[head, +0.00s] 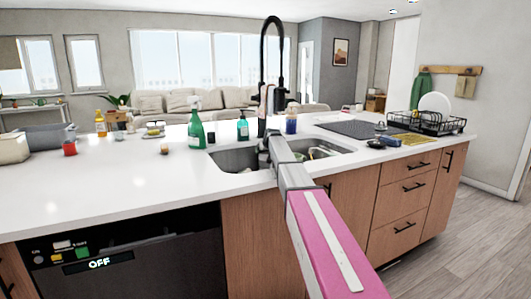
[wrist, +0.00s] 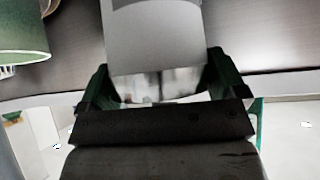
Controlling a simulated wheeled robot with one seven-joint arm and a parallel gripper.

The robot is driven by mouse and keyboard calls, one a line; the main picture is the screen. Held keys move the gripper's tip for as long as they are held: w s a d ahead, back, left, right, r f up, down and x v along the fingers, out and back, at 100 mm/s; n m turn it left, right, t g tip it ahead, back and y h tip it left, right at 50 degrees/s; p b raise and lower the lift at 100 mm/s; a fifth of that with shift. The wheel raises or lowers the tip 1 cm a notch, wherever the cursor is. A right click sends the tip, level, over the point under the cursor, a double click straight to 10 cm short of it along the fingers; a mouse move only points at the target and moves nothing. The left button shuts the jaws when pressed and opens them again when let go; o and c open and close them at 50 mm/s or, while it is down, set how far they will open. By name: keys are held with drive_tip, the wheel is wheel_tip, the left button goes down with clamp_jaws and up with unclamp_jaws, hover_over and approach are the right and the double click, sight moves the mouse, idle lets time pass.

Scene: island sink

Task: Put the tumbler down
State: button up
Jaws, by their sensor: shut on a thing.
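My gripper (wrist: 156,76) shows in the wrist view with its two dark green fingers on either side of a grey, smooth-sided thing, which I take to be the tumbler (wrist: 155,38). The fingers are shut on it. Its upper part runs out of the picture, and a pale, glassy band shows between the fingers. In the head view my arm reaches forward to the sink, and its end (head: 268,145) is by the black faucet. The tumbler cannot be made out there.
The sink (head: 232,160) lies around and below my arm's end. A dish rack (head: 427,122) is far right. The white counter (head: 120,185) is clear at front left.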

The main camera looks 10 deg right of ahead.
drive_tip(key=shift+w+f, duration=0.1)
drive_tip(key=shift+f, duration=0.1)
drive_tip(key=o, duration=1.2)
drive_tip(key=shift+o, duration=0.2)
drive_tip(key=v, duration=1.2)
drive_tip(key=shift+a+r, duration=0.1)
drive_tip(key=shift+r, duration=0.05)
